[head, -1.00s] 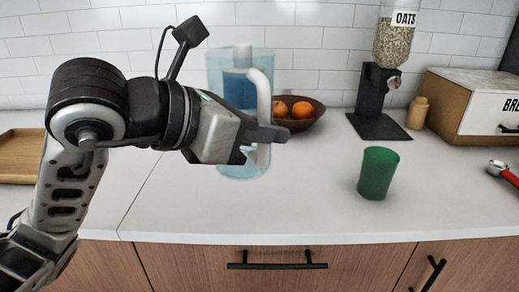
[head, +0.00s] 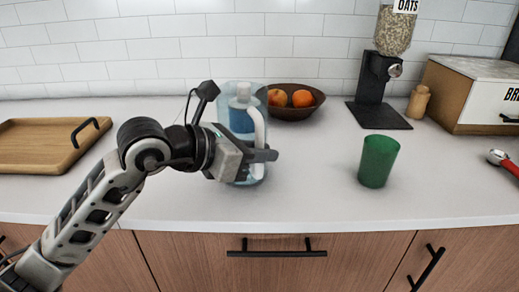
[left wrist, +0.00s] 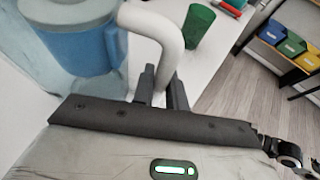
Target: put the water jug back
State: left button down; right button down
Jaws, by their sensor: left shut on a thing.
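The water jug (head: 243,122) is clear with a blue inner part and a white handle. It is upright at the middle of the counter, in front of the fruit bowl; whether its base touches the counter is hard to tell. My left gripper (head: 266,155) is shut on the jug's handle, in front of the jug. In the left wrist view, the jug (left wrist: 75,40) is at the upper left, and its white handle (left wrist: 150,25) runs down between the two dark fingers (left wrist: 162,88). My right gripper is out of view.
A green cup (head: 378,162) stands to the right. A brown bowl (head: 312,106) with oranges sits behind the jug. An oats dispenser (head: 375,85), a small wooden shaker (head: 418,103) and a bread box (head: 465,95) stand at the back right. A wooden tray (head: 40,145) lies at left.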

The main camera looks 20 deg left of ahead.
pick_arm(q)
jog(key=shift+r, duration=0.1)
jog(key=c, duration=1.4)
grip_release()
jog(key=shift+f, duration=0.2)
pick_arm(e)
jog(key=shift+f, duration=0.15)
pick_arm(q)
jog(key=shift+r, duration=0.25)
jog(key=b+v, duration=0.2)
jog(key=v, duration=1)
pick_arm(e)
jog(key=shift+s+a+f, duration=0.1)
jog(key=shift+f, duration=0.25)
pick_arm(q)
jog(key=shift+f, duration=0.1)
